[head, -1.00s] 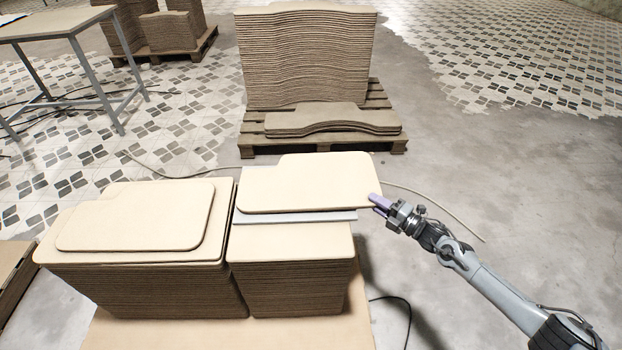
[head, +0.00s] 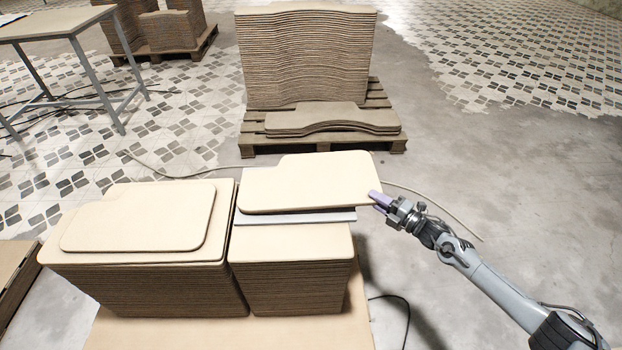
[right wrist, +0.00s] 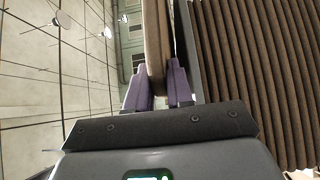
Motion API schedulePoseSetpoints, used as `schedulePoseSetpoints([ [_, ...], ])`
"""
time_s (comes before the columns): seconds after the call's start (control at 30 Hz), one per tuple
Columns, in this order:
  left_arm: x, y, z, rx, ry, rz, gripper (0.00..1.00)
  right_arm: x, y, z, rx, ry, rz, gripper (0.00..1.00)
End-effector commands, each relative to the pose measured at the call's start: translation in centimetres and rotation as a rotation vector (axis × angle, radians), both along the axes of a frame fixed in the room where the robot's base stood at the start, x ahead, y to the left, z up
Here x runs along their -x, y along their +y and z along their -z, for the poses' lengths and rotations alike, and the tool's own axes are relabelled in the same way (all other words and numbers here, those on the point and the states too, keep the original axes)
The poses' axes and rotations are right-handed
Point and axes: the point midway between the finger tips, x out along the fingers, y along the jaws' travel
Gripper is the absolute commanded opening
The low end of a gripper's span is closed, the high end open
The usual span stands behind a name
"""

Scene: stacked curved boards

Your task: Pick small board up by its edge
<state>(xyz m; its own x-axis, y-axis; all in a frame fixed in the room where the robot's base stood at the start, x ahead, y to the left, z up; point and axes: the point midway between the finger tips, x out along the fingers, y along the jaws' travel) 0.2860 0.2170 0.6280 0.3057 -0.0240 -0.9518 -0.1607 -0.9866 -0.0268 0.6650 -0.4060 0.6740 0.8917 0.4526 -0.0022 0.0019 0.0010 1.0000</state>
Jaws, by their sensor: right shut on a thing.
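The small board (head: 310,182) is a thin tan board with rounded corners and a stepped outline. It lies over a light grey sheet (head: 300,216) on top of the right-hand stack in the head view. Its right edge sits a little higher than its left. My right gripper (head: 376,200) is shut on that right edge. In the right wrist view, the purple fingers (right wrist: 158,92) hold the board (right wrist: 156,40) between them, one on each face. My left gripper is not in view.
A similar board (head: 140,215) lies on the left-hand stack (head: 150,290), close beside the right-hand stack (head: 290,275). Behind stands a pallet (head: 390,145) with tall curved boards (head: 305,60). A table (head: 60,22) is at the far left. The floor on the right is mostly clear.

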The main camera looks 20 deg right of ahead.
Motion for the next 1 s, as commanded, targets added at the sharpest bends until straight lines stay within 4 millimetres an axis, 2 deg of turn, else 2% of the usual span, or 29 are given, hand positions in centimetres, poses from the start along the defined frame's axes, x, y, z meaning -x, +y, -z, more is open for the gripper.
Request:
schedulePoseSetpoints([
  [0.03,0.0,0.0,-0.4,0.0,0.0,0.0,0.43,-0.1,0.0,-0.9,-0.002,-0.009,0.0,0.0],
  [0.5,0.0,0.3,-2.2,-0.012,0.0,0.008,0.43,-0.1,0.0,-3.1,-0.003,-0.011,-0.001,0.0],
  [1.0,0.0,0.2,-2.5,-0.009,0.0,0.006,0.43,-0.1,0.0,-3.5,-0.003,-0.011,-0.001,0.0],
])
